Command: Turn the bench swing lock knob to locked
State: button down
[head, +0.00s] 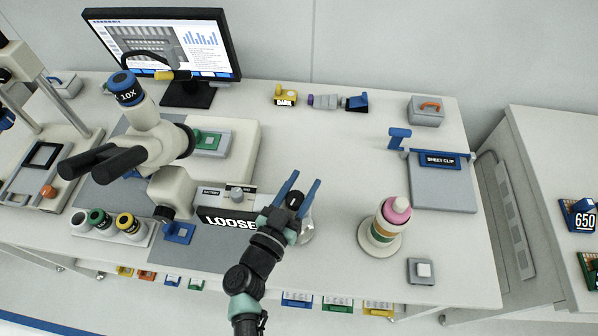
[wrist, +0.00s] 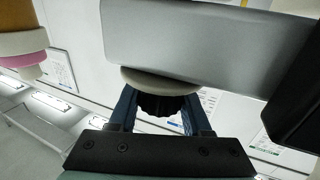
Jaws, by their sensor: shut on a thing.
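A dark ribbed knob (wrist: 165,103) with a cream disc (wrist: 150,80) behind it sits against a grey block (wrist: 190,40) in the wrist view. My gripper (wrist: 158,108) has its two blue fingers on either side of this knob and is shut on it. In the head view my gripper (head: 304,182) is at the right end of the grey bench unit, whose black label (head: 226,219) reads LOOSE.
A microscope (head: 145,110) stands left of the unit. A pink-topped stacked object (head: 397,209) stands close right of my gripper. A sheet clip board (head: 440,185) and a small grey box (head: 421,271) are farther right.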

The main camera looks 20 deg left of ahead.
jog(key=shift+s+d+f+m+g+h+b, duration=0.1)
jog(key=shift+d+m+g+h+b, duration=0.2)
jog(key=shift+m+h, duration=0.75)
jog(key=shift+s+d+r+m+g+h+b, duration=0.1)
jog(key=shift+m+g+h, duration=0.45)
jog(key=shift+h, duration=0.95)
jog(key=shift+d+f+m+g+h+b, duration=0.15)
jog(key=shift+m+g+h, duration=0.1)
jog(key=shift+m+h, duration=0.85)
jog(key=shift+c, duration=1.7)
grip_release()
jog(key=b+v, duration=0.2)
jog(key=v, duration=1.1)
jog(key=shift+b, duration=0.4)
